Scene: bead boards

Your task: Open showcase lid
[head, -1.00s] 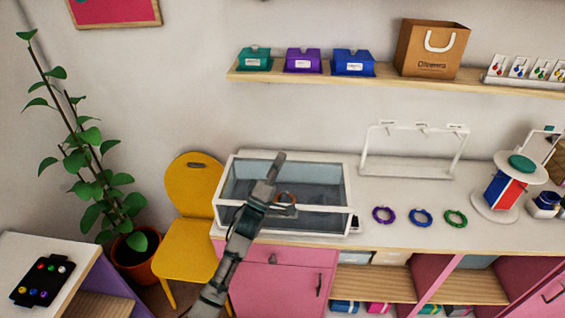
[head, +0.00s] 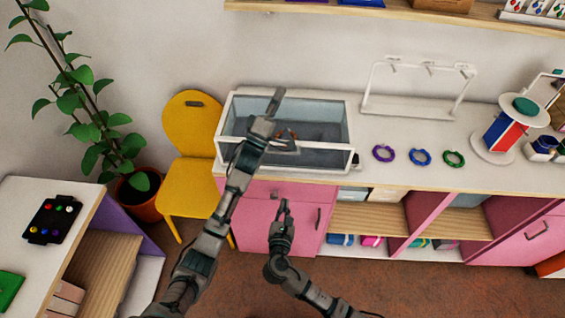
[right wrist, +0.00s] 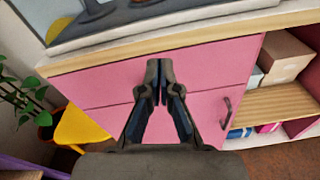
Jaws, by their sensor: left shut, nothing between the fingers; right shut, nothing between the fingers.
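The showcase (head: 343,155) is a white-framed glass box on the counter, with a dark interior and an orange-brown ring-like item (head: 291,135) inside. Whether its lid is raised I cannot tell. My left gripper (head: 277,97) is shut and empty; in the head view it overlaps the showcase, its tips near the back rim. My right gripper (head: 284,204) is shut and empty, lower down in front of the pink cabinet. In the right wrist view the right gripper (right wrist: 159,66) points at the pink cabinet front, with the showcase's lower edge (right wrist: 130,32) above it.
Purple (head: 384,153), blue (head: 420,157) and green (head: 453,159) bracelets lie right of the showcase. A white rack (head: 415,110) stands behind them. A yellow chair (head: 190,130) and potted plant (head: 138,195) are at left. A side table (head: 90,195) holds a black bead board (head: 52,221).

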